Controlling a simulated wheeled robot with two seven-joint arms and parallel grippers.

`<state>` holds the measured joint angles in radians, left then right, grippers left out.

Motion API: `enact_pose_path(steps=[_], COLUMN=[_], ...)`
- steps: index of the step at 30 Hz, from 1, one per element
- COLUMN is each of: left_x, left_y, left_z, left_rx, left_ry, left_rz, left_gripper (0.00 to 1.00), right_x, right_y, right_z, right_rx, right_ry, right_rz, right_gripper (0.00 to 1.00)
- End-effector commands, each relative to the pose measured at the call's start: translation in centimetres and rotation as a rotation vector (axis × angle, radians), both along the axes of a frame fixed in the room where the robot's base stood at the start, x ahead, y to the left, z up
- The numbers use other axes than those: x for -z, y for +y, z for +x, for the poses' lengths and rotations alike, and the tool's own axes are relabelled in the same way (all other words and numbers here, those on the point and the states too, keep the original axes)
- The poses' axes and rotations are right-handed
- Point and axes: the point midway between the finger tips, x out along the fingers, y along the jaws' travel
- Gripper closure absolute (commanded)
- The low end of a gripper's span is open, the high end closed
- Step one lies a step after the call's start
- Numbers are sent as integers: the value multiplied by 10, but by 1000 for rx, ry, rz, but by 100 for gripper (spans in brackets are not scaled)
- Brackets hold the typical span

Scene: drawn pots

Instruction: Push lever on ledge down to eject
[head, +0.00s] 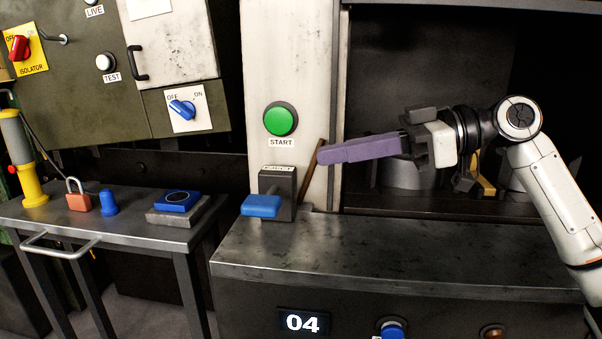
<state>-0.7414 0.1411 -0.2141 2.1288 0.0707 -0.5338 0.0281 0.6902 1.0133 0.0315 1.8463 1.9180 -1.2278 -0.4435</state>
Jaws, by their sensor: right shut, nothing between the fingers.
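The eject lever is a blue paddle (261,206) on a dark grey box (280,185) labelled EJECT. The box stands on the metal ledge (350,250) at the foot of the white post. The paddle sticks out at the front left of the box, low and about level. My right gripper (322,154) has long purple fingers that are shut and empty. Its fingertips point left, above and to the right of the lever box, apart from the paddle. My left gripper is out of view.
A thin brown rod (311,172) leans by the post beside my fingertips. A green START button (280,119) is above the lever. A side table (120,228) at left holds a padlock (77,197) and a blue button box (178,201). The ledge top to the right is clear.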

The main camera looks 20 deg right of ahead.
Motion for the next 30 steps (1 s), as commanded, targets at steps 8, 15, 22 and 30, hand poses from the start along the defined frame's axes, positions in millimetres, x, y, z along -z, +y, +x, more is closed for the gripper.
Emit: enact_pose_path(steps=[8, 15, 22, 30], left_x=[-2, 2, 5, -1], left_y=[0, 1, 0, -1], left_z=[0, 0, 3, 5], left_rx=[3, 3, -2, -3], left_ry=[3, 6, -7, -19], left_rz=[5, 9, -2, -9], left_gripper=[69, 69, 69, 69], right_x=[10, 26, 59, 63], right_y=[42, 79, 76, 76], right_z=[26, 53, 51, 51], right_rx=[-4, -2, 0, 0], right_ry=[-2, 0, 1, 0], right_rz=[2, 1, 0, 0], right_gripper=[100, 100, 100, 100])
